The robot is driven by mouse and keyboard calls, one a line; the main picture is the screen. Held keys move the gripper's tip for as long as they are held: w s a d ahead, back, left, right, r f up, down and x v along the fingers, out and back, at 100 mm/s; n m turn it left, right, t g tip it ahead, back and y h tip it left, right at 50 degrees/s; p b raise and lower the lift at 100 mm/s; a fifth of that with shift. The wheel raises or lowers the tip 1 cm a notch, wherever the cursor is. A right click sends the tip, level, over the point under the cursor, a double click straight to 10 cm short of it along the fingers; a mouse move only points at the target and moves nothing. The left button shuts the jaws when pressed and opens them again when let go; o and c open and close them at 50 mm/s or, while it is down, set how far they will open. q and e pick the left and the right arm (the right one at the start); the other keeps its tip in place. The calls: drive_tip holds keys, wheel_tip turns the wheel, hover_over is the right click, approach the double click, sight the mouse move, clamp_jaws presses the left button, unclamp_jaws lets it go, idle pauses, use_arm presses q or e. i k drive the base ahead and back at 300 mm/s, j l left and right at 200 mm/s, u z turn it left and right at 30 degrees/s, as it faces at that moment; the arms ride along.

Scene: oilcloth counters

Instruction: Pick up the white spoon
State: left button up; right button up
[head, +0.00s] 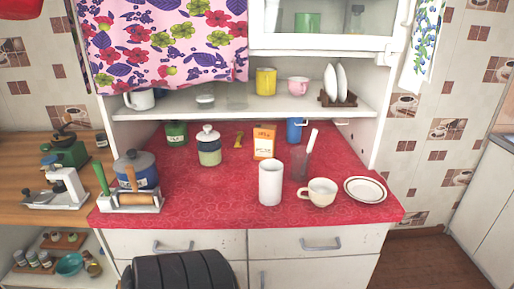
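A white handle (313,137), which looks like the white spoon's, leans up to the right out of a dark see-through glass (301,164). Its lower end is hard to make out inside the glass. The glass stands on the red oilcloth counter (230,201), right of centre. Neither of my grippers is in the head view, and nothing is seen touching the spoon.
A tall white cup (270,183) stands just left and in front of the glass. A cream cup (319,192) and a white saucer (365,190) are to its right. Behind are an orange box (264,142) and a blue mug (295,130). A shelf (215,110) overhangs the counter's back.

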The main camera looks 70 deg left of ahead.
sight(313, 136)
drive_tip(key=u, duration=1.7)
